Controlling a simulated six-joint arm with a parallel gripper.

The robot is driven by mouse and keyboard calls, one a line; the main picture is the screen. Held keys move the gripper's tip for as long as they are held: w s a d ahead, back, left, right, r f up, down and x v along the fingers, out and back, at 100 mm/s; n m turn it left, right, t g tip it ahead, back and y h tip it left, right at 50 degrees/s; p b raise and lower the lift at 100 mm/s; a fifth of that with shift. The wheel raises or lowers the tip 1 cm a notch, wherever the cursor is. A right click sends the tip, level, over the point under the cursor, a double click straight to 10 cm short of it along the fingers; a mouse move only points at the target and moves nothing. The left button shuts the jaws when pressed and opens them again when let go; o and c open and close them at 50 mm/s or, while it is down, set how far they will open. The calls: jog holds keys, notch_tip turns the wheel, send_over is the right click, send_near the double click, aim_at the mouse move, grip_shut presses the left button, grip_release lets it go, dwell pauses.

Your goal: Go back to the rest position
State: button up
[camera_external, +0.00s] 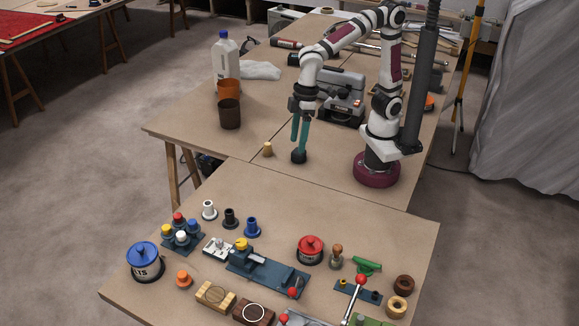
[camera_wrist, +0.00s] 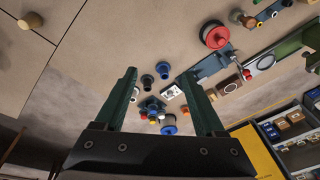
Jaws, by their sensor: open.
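My gripper (camera_external: 299,146) hangs down over the back table, left of my base, with its teal fingers pointing at the tabletop. In the wrist view its two fingers (camera_wrist: 168,74) are spread wide apart with nothing held between them. A small dark round thing (camera_external: 299,157) shows at the fingertips in the external view; I cannot tell whether the fingers touch it. A small wooden plug (camera_external: 267,149) stands on the table just left of the fingers.
The front table (camera_external: 170,215) holds a blue-lidded pot (camera_external: 145,262), a red-lidded pot (camera_external: 310,250), several flanged pegs and fixtures. A grey case (camera_external: 342,100) stands behind my gripper.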

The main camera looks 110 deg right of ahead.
jog(key=shift+s+d, duration=0.3)
jog(key=shift+s, duration=0.3)
jog(key=s+d+f+m+g, duration=0.1)
jog(key=s+d+m, duration=0.1)
jog(key=s, duration=0.7)
jog(key=s+d+f+m+g, duration=0.1)
jog(key=s+d+f+m, duration=0.1)
jog(key=s, duration=0.8)
jog(key=shift+s+d+f+m+y, duration=0.15)
jog(key=shift+d+f+m+y, duration=0.15)
jog(key=shift+m, duration=0.4)
